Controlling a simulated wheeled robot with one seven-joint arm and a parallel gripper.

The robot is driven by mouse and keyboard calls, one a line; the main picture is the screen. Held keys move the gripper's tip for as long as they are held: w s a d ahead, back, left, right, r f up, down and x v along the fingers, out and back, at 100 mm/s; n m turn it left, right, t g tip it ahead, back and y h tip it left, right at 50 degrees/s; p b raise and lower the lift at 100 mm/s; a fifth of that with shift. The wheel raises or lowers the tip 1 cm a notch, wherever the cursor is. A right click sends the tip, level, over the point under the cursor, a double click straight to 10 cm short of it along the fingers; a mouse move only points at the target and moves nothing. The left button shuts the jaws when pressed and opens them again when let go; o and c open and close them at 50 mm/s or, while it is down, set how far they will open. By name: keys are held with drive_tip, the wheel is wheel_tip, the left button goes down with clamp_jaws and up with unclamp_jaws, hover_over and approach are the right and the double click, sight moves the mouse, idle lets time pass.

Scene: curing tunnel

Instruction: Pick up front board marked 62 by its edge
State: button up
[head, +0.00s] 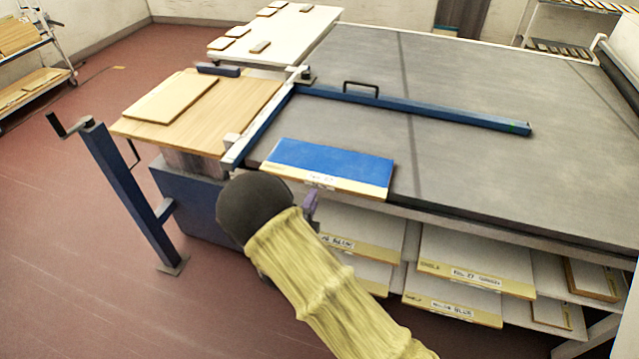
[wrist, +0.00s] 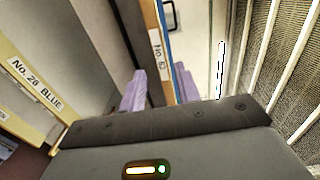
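The front board marked 62 (head: 330,163) has a blue top and a pale front edge with a label. It lies flat at the near edge of the grey table, its front edge toward me. In the wrist view its labelled edge (wrist: 157,42) reads "No. 62" and runs down between my fingers. My gripper (wrist: 162,90) has two purple fingers, one on each side of that edge, spread apart. A gap shows on the left finger's side; whether the right finger touches the board I cannot tell. In the head view my gripper (head: 311,203) is just below the board's front edge, mostly hidden by my wrist.
Shelves under the grey table (head: 480,150) hold several labelled boards, including "No. 28 BLUE" (wrist: 35,84), close left in the wrist view. A blue bar (head: 430,108) with a black handle crosses the table. A wooden-topped stand (head: 245,100) is at left. Table surface behind the board is clear.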

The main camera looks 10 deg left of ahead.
sight(319, 185)
drive_tip(key=w, duration=0.4)
drive_tip(key=w+d, duration=0.1)
drive_tip(key=w, duration=0.2)
drive_tip(key=shift+b, duration=0.35)
drive_tip(key=shift+w, duration=0.1)
drive_tip(key=shift+c, duration=0.5)
clamp_jaws()
drive_tip(key=shift+r, duration=1.55)
